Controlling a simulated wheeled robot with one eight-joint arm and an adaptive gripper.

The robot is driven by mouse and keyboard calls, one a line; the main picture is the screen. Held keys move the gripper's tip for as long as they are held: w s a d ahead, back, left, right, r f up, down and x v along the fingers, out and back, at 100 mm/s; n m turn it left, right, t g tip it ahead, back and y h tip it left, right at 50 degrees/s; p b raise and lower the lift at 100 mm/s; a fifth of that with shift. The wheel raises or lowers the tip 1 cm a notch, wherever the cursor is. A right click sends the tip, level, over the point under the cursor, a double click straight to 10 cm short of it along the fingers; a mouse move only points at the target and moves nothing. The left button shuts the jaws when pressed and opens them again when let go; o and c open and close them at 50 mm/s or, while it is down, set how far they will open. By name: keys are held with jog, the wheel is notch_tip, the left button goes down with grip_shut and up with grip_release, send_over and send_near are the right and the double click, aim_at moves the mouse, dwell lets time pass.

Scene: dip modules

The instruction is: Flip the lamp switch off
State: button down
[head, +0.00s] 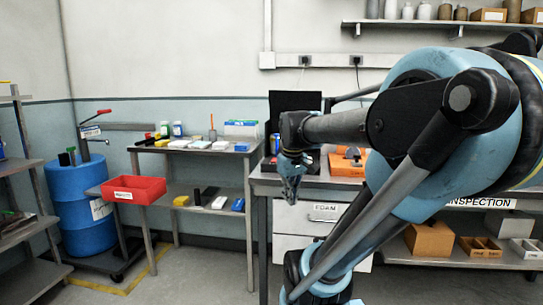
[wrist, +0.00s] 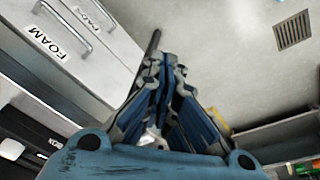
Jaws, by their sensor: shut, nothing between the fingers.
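I cannot make out a lamp or its switch in either view. My gripper (head: 291,192) hangs at the front left corner of the workbench (head: 263,180), in front of the bench edge in the head view. Its blue and black fingers point down and are shut with nothing held. In the wrist view the gripper (wrist: 165,68) shows its fingers drawn together above the floor, beside the drawer unit. My arm covers much of the bench top in the head view, and anything behind it is hidden.
A drawer labelled FOAM (head: 325,213) is below the bench; it also shows in the wrist view (wrist: 65,45). An orange case (head: 347,163) and a black panel (head: 295,104) stand on the bench. A side table with a red bin (head: 134,190) and a blue drum (head: 85,205) are left.

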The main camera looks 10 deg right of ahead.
jog(key=w+r+n, duration=0.5)
jog(key=w+r, duration=0.8)
jog(key=w, duration=0.4)
notch_tip(320, 180, up, 7)
jog(key=n, duration=0.5)
send_over(271, 161)
jog(key=s, duration=0.1)
jog(key=shift+s+f+g, duration=0.1)
jog(key=shift+s+g, duration=0.1)
jog(key=shift+g, duration=0.1)
jog(key=f, duration=0.4)
jog(key=w+f, duration=0.1)
jog(key=f, duration=0.9)
jog(key=shift+w+d, duration=0.25)
jog(key=shift+w, duration=0.05)
jog(key=shift+a, duration=0.15)
